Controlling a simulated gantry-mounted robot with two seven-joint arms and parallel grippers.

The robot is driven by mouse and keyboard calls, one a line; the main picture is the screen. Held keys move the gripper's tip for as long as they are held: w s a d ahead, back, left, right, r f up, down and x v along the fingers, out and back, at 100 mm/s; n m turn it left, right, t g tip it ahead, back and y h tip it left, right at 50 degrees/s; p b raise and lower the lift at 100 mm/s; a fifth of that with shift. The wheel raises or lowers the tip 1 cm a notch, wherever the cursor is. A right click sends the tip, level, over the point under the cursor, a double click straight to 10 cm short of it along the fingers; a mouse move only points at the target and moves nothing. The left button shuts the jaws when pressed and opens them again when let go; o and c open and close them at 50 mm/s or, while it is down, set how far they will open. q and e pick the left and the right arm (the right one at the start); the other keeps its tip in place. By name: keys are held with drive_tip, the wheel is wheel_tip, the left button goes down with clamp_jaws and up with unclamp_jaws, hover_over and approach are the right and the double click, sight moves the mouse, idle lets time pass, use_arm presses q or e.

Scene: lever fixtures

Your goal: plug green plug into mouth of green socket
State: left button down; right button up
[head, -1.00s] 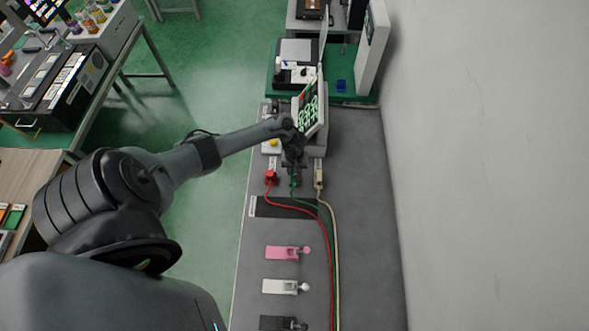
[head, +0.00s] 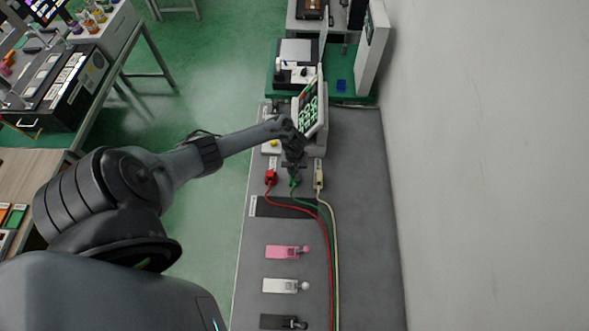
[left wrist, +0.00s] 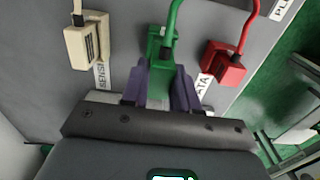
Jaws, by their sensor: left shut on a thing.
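The green plug (left wrist: 159,48) has a green cable leaving its far end in the left wrist view. It also shows in the head view (head: 294,183), low over the grey bench (head: 365,230). My left gripper (head: 293,171) is shut on the green plug. Its two purple fingers (left wrist: 161,82) lie on either side of the plug in the left wrist view. My right gripper is not in view.
A red plug (head: 271,177) and a cream plug (head: 318,175) with cables flank the green plug closely. A tilted display panel (head: 311,105) stands just beyond my gripper. Pink (head: 287,252) and white (head: 285,286) lever fixtures sit nearer. A wall (head: 480,180) bounds the right.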

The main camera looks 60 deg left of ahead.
use_arm(q)
drive_tip(key=shift+p, duration=0.75)
idle(0.8)
drive_tip(key=shift+f+b, duration=1.3)
drive_tip(key=shift+f, duration=0.65)
drive_tip(key=c, duration=0.8)
unclamp_jaws()
wheel_tip(320, 180, up, 11)
drive_tip(key=p, duration=0.4)
drive_tip(key=shift+f, duration=0.1)
